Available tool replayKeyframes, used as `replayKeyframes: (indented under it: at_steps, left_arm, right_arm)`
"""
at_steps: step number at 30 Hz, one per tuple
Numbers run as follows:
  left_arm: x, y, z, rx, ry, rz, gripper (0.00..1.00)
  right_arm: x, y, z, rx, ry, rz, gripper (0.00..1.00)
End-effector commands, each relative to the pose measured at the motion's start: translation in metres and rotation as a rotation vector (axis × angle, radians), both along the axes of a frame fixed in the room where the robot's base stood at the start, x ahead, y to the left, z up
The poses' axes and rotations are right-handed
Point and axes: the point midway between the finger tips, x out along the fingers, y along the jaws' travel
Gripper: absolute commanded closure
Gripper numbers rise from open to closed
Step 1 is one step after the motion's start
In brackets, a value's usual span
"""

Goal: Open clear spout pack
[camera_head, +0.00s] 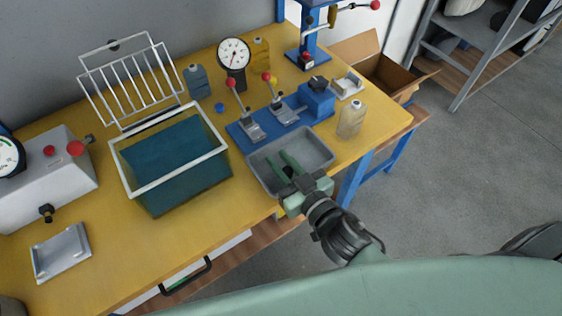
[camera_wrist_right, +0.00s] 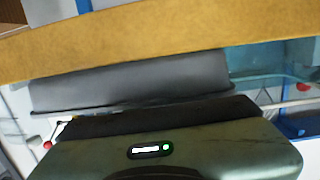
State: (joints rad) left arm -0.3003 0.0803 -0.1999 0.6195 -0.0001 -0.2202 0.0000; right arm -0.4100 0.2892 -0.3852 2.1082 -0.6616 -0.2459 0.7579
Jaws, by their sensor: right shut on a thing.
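The clear spout pack (camera_head: 351,119) stands upright near the right end of the yellow bench, a pale, see-through bottle shape with a light top. My right gripper (camera_head: 286,161) reaches over the near edge of the grey tray (camera_head: 319,146), left of and apart from the pack. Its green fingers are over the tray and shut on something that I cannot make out. In the right wrist view a grey panel (camera_wrist_right: 140,82), seemingly the tray, lies beyond the dark gripper body, and the fingertips are hidden. My left gripper is not in view.
A blue fixture with red-knobbed clamps (camera_head: 268,119) stands behind the tray. A teal-lined bin (camera_head: 121,172) and white rack (camera_head: 129,82) are to the left. A blue-grey pack (camera_head: 197,84) and an amber pack (camera_head: 260,55) stand at the back. A cardboard box (camera_head: 411,83) is at right.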

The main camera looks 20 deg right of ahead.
Motion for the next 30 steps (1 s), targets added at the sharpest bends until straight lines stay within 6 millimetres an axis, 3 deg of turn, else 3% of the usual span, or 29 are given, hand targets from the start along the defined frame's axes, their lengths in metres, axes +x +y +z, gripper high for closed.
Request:
replayKeyframes:
  at_steps: [1,3,14,20,21,30]
  left_arm:
    - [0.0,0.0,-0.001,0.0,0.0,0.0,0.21]
    - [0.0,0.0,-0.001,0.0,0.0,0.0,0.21]
    - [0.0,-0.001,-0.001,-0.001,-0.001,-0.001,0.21]
    - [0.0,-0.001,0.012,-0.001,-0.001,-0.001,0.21]
    - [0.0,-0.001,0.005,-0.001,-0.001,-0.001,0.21]
    - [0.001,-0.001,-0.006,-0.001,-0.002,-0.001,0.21]
  right_arm:
    - [-0.004,-0.001,-0.014,-0.005,0.032,-0.004,0.76]
    - [-0.004,-0.001,-0.015,-0.006,0.034,-0.004,0.57]
    - [-0.005,-0.001,-0.017,-0.006,0.037,-0.004,0.57]
    - [-0.005,-0.001,0.002,-0.007,0.035,-0.002,0.57]
    - [-0.013,-0.003,-0.005,-0.004,0.039,-0.003,0.57]
    - [-0.066,-0.02,0.007,-0.004,0.03,-0.004,0.57]
